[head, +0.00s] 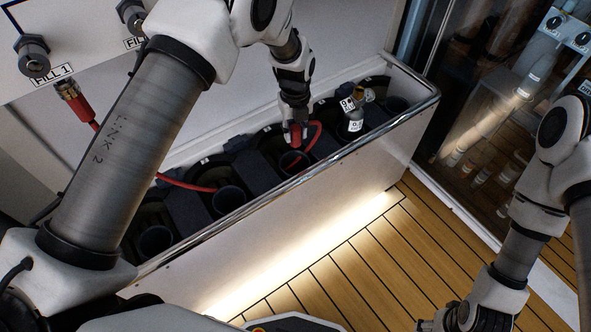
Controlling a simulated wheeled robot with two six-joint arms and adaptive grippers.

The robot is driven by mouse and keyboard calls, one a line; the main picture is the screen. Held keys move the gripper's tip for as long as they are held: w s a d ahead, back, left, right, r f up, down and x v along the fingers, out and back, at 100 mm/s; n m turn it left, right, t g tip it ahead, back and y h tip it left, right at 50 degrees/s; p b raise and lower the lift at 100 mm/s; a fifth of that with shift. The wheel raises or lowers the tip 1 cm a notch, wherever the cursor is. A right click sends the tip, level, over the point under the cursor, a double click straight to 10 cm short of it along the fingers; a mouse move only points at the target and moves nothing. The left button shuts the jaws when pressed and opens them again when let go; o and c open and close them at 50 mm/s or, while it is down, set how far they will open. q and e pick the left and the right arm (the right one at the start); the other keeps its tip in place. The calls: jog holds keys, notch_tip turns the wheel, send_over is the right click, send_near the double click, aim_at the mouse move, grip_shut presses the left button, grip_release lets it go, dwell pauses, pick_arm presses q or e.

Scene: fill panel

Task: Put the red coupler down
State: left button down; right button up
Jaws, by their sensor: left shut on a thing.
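My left gripper (293,140) points down over a row of dark round holders in the white trough. It is shut on the red coupler (297,132), which sits above a dark cup-like holder (294,162). A red hose (319,133) loops beside the coupler on its right. The fingers hide part of the coupler, and I cannot tell whether its lower end touches the holder. My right gripper (436,325) is at the bottom edge, partly cut off; its finger opening is unclear.
Other cup holders (229,198) line the trough. A metal rail (330,155) edges its front. Wooden floor (360,265) is clear.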

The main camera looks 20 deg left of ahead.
aim_at(294, 146)
pick_arm(q)
jog(key=f, duration=0.2)
jog(key=f+b, duration=0.1)
jog(key=shift+s, duration=0.25)
jog(key=shift+s+f+b, duration=0.3)
jog(key=shift+f+b, duration=0.05)
jog(key=shift+b, duration=0.05)
notch_tip(294, 146, down, 12)
jog(key=b, duration=0.3)
jog(key=shift+r, duration=0.1)
pick_arm(e)
jog(key=f, duration=0.4)
jog(key=s+f, duration=0.1)
jog(key=f, duration=0.1)
jog(key=shift+d, duration=0.1)
pick_arm(q)
jog(key=c, duration=1.1)
grip_release()
